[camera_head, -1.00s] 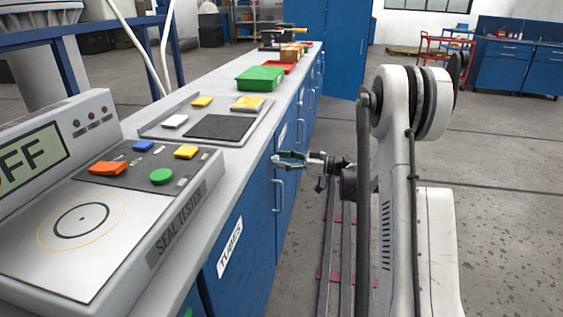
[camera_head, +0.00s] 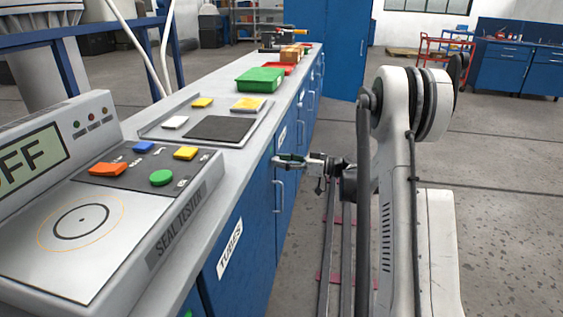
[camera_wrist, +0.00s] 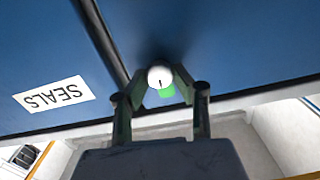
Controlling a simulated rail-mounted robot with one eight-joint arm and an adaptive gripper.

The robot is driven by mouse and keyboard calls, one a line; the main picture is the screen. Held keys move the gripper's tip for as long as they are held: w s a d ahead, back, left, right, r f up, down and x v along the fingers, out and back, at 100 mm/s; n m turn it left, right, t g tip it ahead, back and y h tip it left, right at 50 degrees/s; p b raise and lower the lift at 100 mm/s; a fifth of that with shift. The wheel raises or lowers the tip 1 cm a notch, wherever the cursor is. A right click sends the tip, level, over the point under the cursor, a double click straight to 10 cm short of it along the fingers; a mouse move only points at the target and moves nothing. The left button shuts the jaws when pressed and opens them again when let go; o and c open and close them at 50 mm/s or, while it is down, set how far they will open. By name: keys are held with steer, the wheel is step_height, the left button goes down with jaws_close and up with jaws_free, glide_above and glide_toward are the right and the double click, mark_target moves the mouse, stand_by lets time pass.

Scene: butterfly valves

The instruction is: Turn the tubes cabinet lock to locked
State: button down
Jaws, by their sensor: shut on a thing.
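In the wrist view a round white lock knob (camera_wrist: 160,77) with a short dark mark sits on a blue cabinet front, beside a dark door gap. A green patch (camera_wrist: 167,92) shows next to it. My gripper (camera_wrist: 158,80) is shut on the knob, one fingertip on each side. In the head view my gripper (camera_head: 288,161) is at the blue cabinet fronts, just past the cabinet labelled TUBES (camera_head: 230,248); the knob is hidden there. The wrist view is upside down, with a SEALS label (camera_wrist: 53,94) across the gap from the knob.
The grey countertop (camera_head: 215,165) runs above the cabinets and holds the seal tester (camera_head: 110,215) and a green tray (camera_head: 262,79). A door handle (camera_head: 279,190) is just below my gripper. Open floor (camera_head: 500,220) lies to the right.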

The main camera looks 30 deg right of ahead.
steer(key=m, duration=0.8)
steer(key=shift+w+f+m+b, duration=0.1)
steer(key=shift+m+b, duration=0.2)
steer(key=shift+m, duration=0.1)
steer(key=m, duration=0.4)
steer(key=shift+m, duration=0.3)
steer(key=shift+d+f+m, duration=0.1)
steer(key=shift+m, duration=1.8)
steer(key=c, duration=1.4)
jaws_free()
